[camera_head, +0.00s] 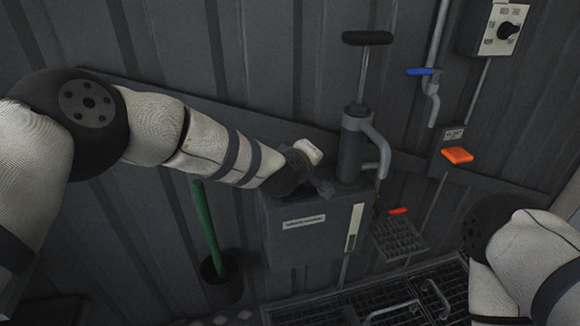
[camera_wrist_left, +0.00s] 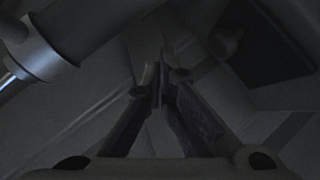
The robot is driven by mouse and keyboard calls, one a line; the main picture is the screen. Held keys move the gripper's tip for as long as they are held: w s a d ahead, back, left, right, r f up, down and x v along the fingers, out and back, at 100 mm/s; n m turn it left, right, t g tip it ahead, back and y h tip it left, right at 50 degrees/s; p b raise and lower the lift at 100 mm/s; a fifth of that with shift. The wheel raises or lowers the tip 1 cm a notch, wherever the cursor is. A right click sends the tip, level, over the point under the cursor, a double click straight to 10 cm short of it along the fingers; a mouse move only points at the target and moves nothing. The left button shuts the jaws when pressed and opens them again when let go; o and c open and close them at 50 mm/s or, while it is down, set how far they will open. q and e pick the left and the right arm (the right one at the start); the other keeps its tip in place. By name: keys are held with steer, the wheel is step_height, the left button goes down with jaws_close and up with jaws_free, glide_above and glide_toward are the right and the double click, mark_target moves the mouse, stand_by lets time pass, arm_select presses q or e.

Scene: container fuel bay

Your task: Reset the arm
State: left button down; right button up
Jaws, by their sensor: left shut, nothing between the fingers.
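My left arm (camera_head: 215,152) reaches in from the left across the wall. My left gripper (camera_head: 325,188) is just above the top of the grey tank box (camera_head: 282,244), close to the left of the hand pump (camera_head: 351,150). In the left wrist view the fingers (camera_wrist_left: 160,88) meet at the tips, with nothing between them. A pale metal cylinder (camera_wrist_left: 38,48) and a dark square patch (camera_wrist_left: 266,48) show beyond them. Whether the gripper touches the tank or pump I cannot tell. My right arm (camera_head: 520,255) is folded at the lower right, and its gripper is out of view.
The pump has a black T-handle (camera_head: 367,38) and a curved spout. A small grate (camera_head: 398,238) with a red piece (camera_head: 398,211) is to its right. A green pole (camera_head: 207,225) stands in a black holder (camera_head: 221,290).

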arm_select(q)
steer(key=s+d+r+p, duration=0.2)
steer(key=s+r, duration=0.5)
steer(key=s+a+f+m+g+y, duration=0.1)
steer(key=s+a+f+m+g, duration=0.1)
steer(key=s+a+f, duration=0.5)
steer(key=s+a+f+m+g+y, duration=0.1)
steer(key=s+a+f+g, duration=0.2)
steer(key=s+f, duration=0.6)
steer(key=s+a+f+m+g, duration=0.2)
steer(key=s+a+f, duration=0.45)
steer(key=f, duration=0.35)
steer(key=s+a+f+m+g+y, duration=0.1)
steer(key=s+a+g, duration=0.3)
steer(key=s, duration=1)
steer(key=s+a+f+m+g+y, duration=0.1)
steer(key=s+a+g, duration=0.2)
steer(key=s+a, duration=0.5)
steer(key=s, duration=0.7)
steer(key=shift+s+a+m+g, duration=0.15)
steer(key=shift+s+m+g, duration=0.15)
steer(key=shift+g, duration=0.1)
arm_select(e)
steer(key=shift+t, duration=0.7)
steer(key=w+r, duration=0.3)
steer(key=shift+w+d+r, duration=0.1)
